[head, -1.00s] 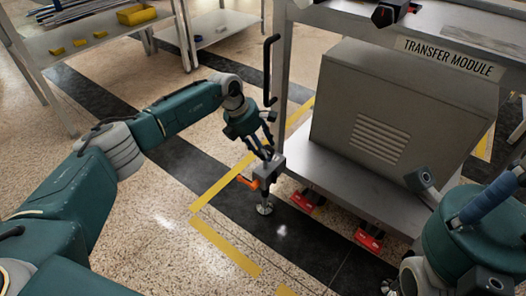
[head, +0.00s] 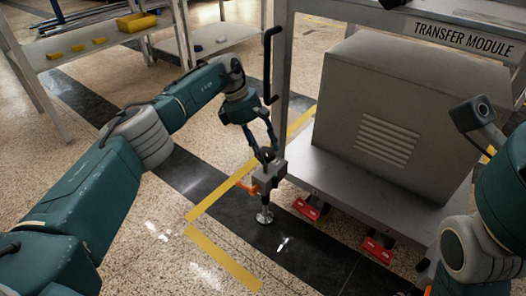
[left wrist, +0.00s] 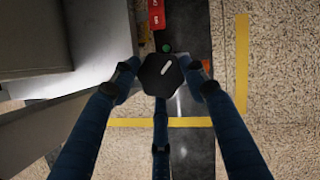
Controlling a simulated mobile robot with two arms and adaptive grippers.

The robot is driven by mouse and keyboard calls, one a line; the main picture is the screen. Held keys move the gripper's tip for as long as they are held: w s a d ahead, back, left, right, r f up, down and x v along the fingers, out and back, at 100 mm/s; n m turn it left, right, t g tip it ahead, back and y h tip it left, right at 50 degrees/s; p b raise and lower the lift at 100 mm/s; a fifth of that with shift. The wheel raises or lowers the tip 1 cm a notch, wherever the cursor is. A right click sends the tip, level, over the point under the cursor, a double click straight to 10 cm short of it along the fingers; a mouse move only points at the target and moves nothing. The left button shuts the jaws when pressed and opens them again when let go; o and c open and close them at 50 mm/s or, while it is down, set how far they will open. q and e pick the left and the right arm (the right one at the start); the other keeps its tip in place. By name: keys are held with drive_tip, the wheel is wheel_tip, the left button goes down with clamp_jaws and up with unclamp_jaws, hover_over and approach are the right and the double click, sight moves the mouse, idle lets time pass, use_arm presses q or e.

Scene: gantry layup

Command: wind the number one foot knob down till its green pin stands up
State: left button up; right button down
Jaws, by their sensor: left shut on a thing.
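The black foot knob (left wrist: 158,78), six-sided with a white line on top, sits between the fingers of my left gripper (left wrist: 160,88) in the left wrist view. The gripper is shut on it from above. In the head view my left gripper (head: 266,152) points down at the grey foot bracket (head: 270,182) at the module's near corner. The levelling foot (head: 265,215) stands below on the dark floor strip. A small green spot (left wrist: 166,48), seemingly the pin, shows just beyond the knob; its height cannot be told. My right gripper is out of view.
An orange piece (head: 246,187) sticks out left of the bracket. Red blocks (head: 308,207) lie under the transfer module's shelf (head: 350,185). A black crank handle (head: 268,65) hangs by the post. Floor to the left is clear up to a shelf rack (head: 90,50).

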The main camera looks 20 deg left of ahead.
use_arm(q)
drive_tip(key=shift+d+r, duration=0.2)
drive_tip(key=shift+d, duration=0.25)
drive_tip(key=o, duration=1.1)
drive_tip(key=shift+a, duration=0.1)
drive_tip(key=v, duration=1.2)
drive_tip(key=shift+s+f, duration=0.1)
drive_tip(key=shift+s, duration=0.05)
